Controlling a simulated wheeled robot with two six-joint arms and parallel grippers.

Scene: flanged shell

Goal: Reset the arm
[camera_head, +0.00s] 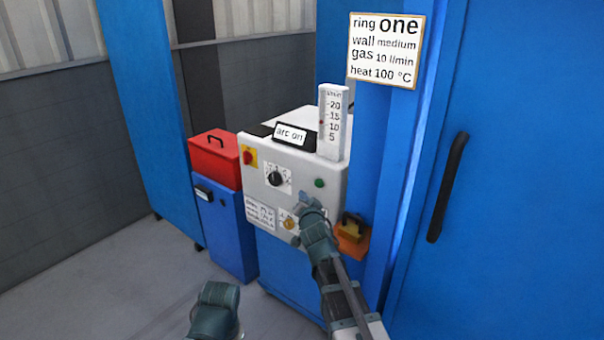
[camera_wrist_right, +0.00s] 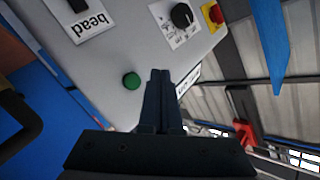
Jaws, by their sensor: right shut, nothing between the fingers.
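My right gripper (camera_head: 303,200) is shut and empty in front of the white control panel (camera_head: 330,200), below and left of the green button (camera_head: 319,183). In the right wrist view its two fingers (camera_wrist_right: 160,75) are together, beside the green button (camera_wrist_right: 132,81). I cannot tell whether they touch the panel.
An "arc on" sign (camera_head: 290,134) and a flow scale (camera_head: 332,122) stand on the machine. A red box (camera_head: 214,160) sits on a blue cabinet at left. An orange holder (camera_head: 352,238) juts out at right, beside a blue door (camera_head: 520,180) with a black handle. The floor at left is clear.

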